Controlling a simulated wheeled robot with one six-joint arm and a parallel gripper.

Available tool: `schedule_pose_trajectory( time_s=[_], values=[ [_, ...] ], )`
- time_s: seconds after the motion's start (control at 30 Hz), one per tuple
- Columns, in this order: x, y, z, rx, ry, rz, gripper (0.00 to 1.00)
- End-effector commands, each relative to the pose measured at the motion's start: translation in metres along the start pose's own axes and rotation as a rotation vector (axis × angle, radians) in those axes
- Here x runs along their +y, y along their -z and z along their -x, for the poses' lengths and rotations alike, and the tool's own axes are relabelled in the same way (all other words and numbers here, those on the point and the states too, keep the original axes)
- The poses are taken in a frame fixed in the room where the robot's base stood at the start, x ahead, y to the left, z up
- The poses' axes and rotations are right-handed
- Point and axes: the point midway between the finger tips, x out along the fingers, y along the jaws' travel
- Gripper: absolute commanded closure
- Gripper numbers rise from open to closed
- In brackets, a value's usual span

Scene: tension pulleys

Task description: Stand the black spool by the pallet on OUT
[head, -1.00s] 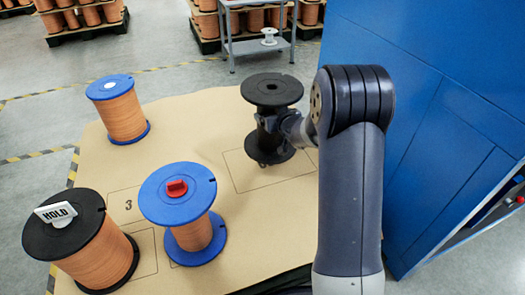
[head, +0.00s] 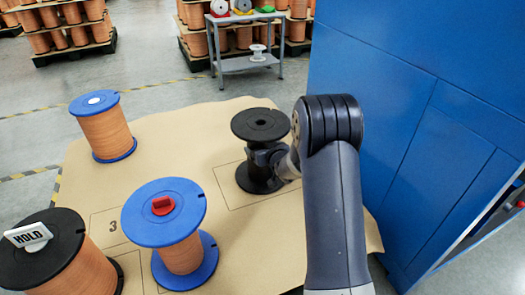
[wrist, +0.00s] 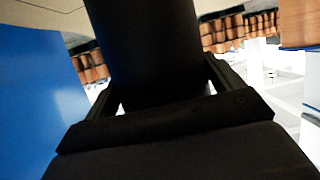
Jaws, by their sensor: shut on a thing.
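The black spool (head: 261,124) is empty of wire and upright in the head view, inside a drawn outline (head: 228,208) on the tan sheet (head: 195,130). Its lower flange looks to be at the sheet, but I cannot tell whether it touches. My gripper (head: 268,156) is shut on the spool's core from the right side. In the wrist view the dark core (wrist: 150,45) fills the space between my fingers (wrist: 160,85). No OUT lettering is readable; the spool and my arm cover part of the outline.
A blue spool with a white cap (head: 104,128) stands back left. A blue spool with a red knob (head: 178,235) and a black spool with a HOLD tag (head: 50,255) stand at the front left, by the number 3. A blue cabinet (head: 410,130) bounds the right. A grey cart (head: 245,64) stands behind.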

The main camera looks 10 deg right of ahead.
Motion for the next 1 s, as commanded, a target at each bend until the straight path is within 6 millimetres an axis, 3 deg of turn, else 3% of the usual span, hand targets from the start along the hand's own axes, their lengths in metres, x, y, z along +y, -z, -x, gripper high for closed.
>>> schedule_pose_trajectory(
  time_s=[0.33, 0.37, 0.5, 0.83, 1.0],
  values=[
    [0.000, 0.000, -0.001, 0.008, 0.000, 0.001, 0.60],
    [0.000, -0.002, -0.001, 0.003, 0.000, 0.001, 0.12],
    [0.000, -0.001, -0.001, 0.002, 0.000, 0.001, 0.00],
    [0.000, 0.004, 0.001, 0.002, 0.000, 0.001, 0.00],
    [0.001, 0.004, 0.026, 0.001, -0.001, 0.000, 0.00]
  ],
)
